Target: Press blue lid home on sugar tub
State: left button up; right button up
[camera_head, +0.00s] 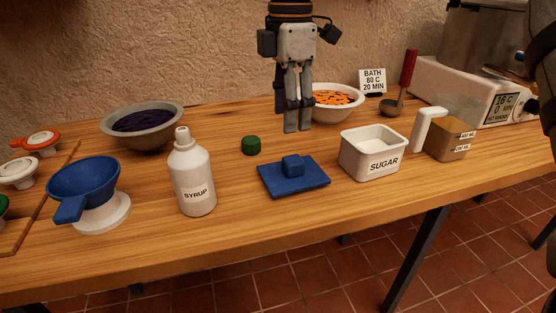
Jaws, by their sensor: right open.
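The blue lid (310,180) is a flat square with a raised block-shaped knob, lying on the table left of the sugar tub. The white sugar tub (376,164), marked SUGAR, stands upright and uncovered, with pale contents showing inside. The lid and tub are apart. My right gripper (298,130) points down, open and empty, above the table behind the lid. My left gripper is out of view.
A syrup bottle (195,181) and a blue funnel (85,178) stand left. A green cap (251,145) lies behind the lid. A measuring jug (448,144) stands close right of the tub. A bowl of orange pieces (338,113) is behind. The table's front edge is clear.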

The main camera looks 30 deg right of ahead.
aim_at(293, 159)
jog(key=f, duration=0.3)
jog(key=s+f, duration=0.1)
jog(key=f, duration=0.6)
jog(key=shift+s+d+f, duration=0.15)
jog(key=shift+s+d, duration=0.05)
jog(key=shift+s, duration=0.05)
jog(key=c, duration=1.2)
